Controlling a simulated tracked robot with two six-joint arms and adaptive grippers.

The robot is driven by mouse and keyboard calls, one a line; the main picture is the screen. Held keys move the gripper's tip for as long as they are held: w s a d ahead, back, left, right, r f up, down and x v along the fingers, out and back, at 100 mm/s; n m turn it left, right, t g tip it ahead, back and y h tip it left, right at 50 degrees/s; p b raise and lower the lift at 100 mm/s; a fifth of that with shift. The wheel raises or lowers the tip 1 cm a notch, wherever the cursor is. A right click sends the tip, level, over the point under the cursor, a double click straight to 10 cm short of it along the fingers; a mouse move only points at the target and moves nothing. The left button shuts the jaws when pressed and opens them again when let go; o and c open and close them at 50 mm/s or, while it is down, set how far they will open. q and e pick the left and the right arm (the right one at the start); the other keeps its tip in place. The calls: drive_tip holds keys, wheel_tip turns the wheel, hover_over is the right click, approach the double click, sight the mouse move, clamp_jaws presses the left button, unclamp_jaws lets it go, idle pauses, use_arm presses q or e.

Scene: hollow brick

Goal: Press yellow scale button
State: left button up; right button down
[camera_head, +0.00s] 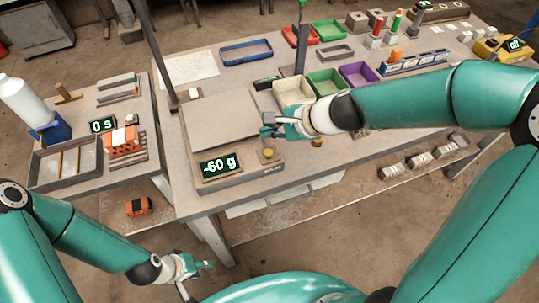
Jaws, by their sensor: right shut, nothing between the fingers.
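The scale (217,122) is a wide grey plate on a base on the main table. Its dark display (217,166) at the front left reads what looks like -60 g. A round yellow button (268,153) sits at the front right of the scale's base. My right gripper (268,126) is shut and empty, reaching in from the right over the right side of the scale. It appears just behind the yellow button in the picture, apart from it; its height above the scale is hard to tell. My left gripper (207,266) hangs low in front of the table, far from the scale; its finger gap is unclear.
White (291,92), green (325,83) and purple (360,76) bins stand behind my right gripper. A dark post (159,55) rises left of the scale. The side table at left holds a timer (102,125), an orange hollow brick (122,145) and a metal tray (42,178).

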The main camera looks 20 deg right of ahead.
sight(270, 153)
use_arm(q)
drive_tip(key=shift+f+b, duration=2.15)
drive_tip(key=shift+f, duration=0.55)
use_arm(e)
drive_tip(key=shift+f, duration=2.75)
use_arm(q)
drive_tip(key=shift+f+b, duration=0.4)
use_arm(e)
drive_tip(key=shift+f, duration=0.35)
use_arm(q)
drive_tip(key=shift+f+b, duration=0.35)
drive_tip(key=shift+b, duration=0.05)
use_arm(e)
drive_tip(key=shift+f, duration=0.35)
use_arm(q)
drive_tip(key=shift+r, duration=0.1)
use_arm(e)
drive_tip(key=shift+r, duration=0.1)
use_arm(q)
drive_tip(key=shift+r+p, duration=0.65)
drive_tip(key=shift+p, duration=0.1)
use_arm(e)
drive_tip(key=shift+r, duration=0.7)
wheel_tip(270, 153, up, 5)
drive_tip(key=p, duration=0.4)
drive_tip(key=shift+p, duration=0.4)
use_arm(q)
wheel_tip(270, 153, up, 5)
drive_tip(key=shift+f, duration=0.15)
